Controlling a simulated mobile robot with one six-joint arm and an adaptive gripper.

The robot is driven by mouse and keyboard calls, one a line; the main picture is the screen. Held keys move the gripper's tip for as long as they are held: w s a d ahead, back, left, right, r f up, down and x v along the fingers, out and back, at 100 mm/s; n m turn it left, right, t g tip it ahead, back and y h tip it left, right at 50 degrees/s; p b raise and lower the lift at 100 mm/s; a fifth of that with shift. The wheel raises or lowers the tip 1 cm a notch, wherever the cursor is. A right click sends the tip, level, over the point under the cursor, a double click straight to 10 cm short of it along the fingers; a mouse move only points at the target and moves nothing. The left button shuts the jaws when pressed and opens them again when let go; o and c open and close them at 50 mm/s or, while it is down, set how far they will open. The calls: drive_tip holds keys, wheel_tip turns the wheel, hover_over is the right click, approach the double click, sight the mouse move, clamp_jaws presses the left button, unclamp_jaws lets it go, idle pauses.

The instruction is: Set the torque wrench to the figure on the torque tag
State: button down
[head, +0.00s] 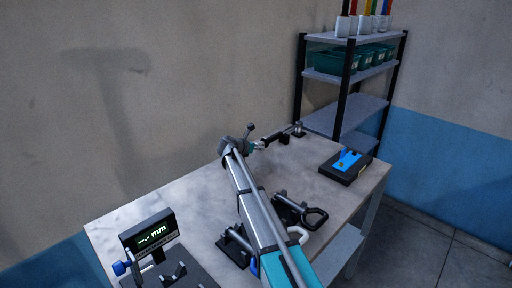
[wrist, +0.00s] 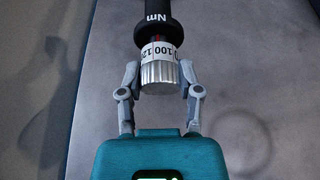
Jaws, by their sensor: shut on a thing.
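The torque wrench (head: 274,139) lies level along the back of the table in the head view. In the wrist view its black handle (wrist: 159,14) is marked "Nm". Below that is a white scale ring showing 100 and part of another number starting with 12. My gripper (wrist: 160,88) has one finger on each side of the knurled silver knob (wrist: 160,77) at the wrench's end, and is shut on it. In the head view my gripper (head: 256,146) is at the wrench's left end. I cannot make out a torque tag in either view.
A gauge with a "--.- mm" display (head: 152,234) stands at the table's front left. Black holders with a ring-handled tool (head: 313,216) lie beside my arm. A black box with a blue top (head: 346,164) sits at the right. A shelf rack (head: 345,105) stands behind.

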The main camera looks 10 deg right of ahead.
drive_tip(key=n+g+h, duration=0.1)
drive_tip(key=n+g+b, duration=0.1)
drive_tip(key=n, duration=0.1)
drive_tip(key=shift+w+f+n+h, duration=0.1)
drive_tip(key=shift+n+h, duration=0.2)
drive_tip(key=shift+h, duration=0.1)
drive_tip(key=shift+n+g+h+b, duration=0.5)
drive_tip(key=shift+n+h, duration=0.1)
drive_tip(key=shift+n, duration=0.5)
drive_tip(key=shift+c, duration=1.3)
unclamp_jaws()
